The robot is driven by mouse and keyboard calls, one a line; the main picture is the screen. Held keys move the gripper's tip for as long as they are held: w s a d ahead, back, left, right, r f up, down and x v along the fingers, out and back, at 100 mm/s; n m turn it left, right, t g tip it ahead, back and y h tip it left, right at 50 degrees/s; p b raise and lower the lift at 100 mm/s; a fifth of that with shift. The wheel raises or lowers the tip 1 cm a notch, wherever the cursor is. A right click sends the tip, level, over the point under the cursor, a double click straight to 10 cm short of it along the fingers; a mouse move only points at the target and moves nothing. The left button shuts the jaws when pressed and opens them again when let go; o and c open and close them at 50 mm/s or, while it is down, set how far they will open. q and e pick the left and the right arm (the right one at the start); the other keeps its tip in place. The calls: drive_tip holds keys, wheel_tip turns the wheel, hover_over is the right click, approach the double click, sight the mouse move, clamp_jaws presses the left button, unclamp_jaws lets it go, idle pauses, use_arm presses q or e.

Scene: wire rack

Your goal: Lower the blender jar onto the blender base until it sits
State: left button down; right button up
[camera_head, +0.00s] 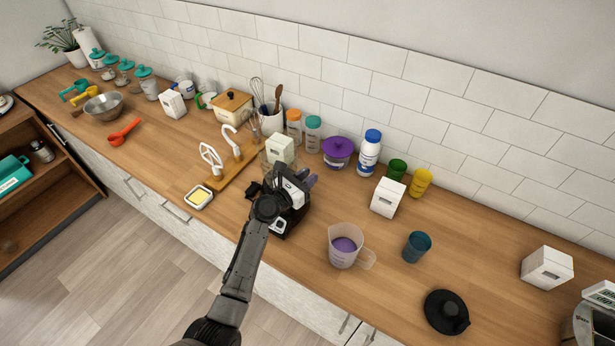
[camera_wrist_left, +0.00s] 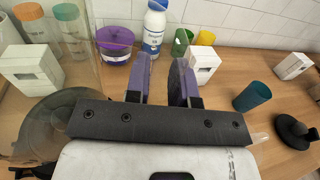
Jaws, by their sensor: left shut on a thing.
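My left gripper (camera_head: 308,180) reaches over the counter from the lower left; its purple-padded fingers (camera_wrist_left: 165,82) show in the left wrist view. It is shut on the clear blender jar (camera_wrist_left: 92,50), but the exact grip spot is hard to see. The see-through jar fills the left of the wrist view, with a dark round part (camera_wrist_left: 50,122) at its lower end. The black blender base (camera_head: 284,222) is under the gripper in the head view, partly hidden by my arm. Whether jar and base touch cannot be told. My right gripper is not in view.
A measuring jug (camera_head: 343,245), a blue cup (camera_head: 417,247) and a black lid (camera_head: 446,312) stand to the right. White boxes (camera_head: 387,198) and a purple-lidded pot (camera_head: 338,152) are behind. A wooden stand (camera_head: 228,170) and butter dish (camera_head: 199,198) are left.

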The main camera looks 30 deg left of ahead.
use_arm(q)
drive_tip(key=shift+r, duration=0.2)
drive_tip(key=c, duration=1.1)
unclamp_jaws()
drive_tip(key=shift+w, duration=0.1)
drive_tip(key=o, duration=0.3)
drive_tip(key=shift+f, duration=0.25)
drive_tip(key=o, duration=0.7)
drive_tip(key=shift+o, duration=0.5)
drive_tip(key=shift+a, duration=0.1)
drive_tip(key=shift+s, duration=0.2)
